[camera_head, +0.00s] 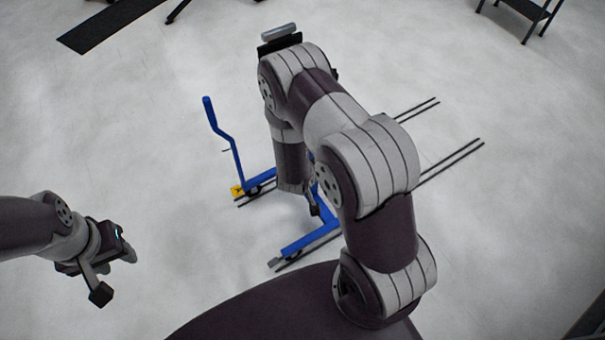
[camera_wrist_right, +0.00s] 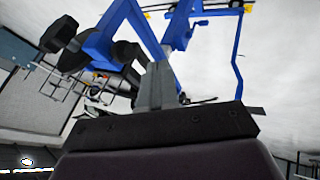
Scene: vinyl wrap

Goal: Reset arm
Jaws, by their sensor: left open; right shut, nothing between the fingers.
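My left gripper (camera_head: 114,274) is at the lower left of the head view, open and empty above the pale floor. Its two dark fingertips stand apart. My right arm is bent in the middle of the head view, with its forearm hanging down. My right gripper (camera_head: 313,207) is low beside the forearm and largely hidden there. It is shut with nothing held. In the right wrist view a grey part of it shows above a black bar, with blue frame parts behind.
A blue wheeled frame (camera_head: 310,242) with an upright handle stands on thin dark rails (camera_head: 450,158), partly hidden by my right arm. It also shows in the right wrist view (camera_wrist_right: 237,60). A dark mat (camera_head: 110,24) lies at top left. A step stand (camera_head: 528,10) is at top right. Floor at left is clear.

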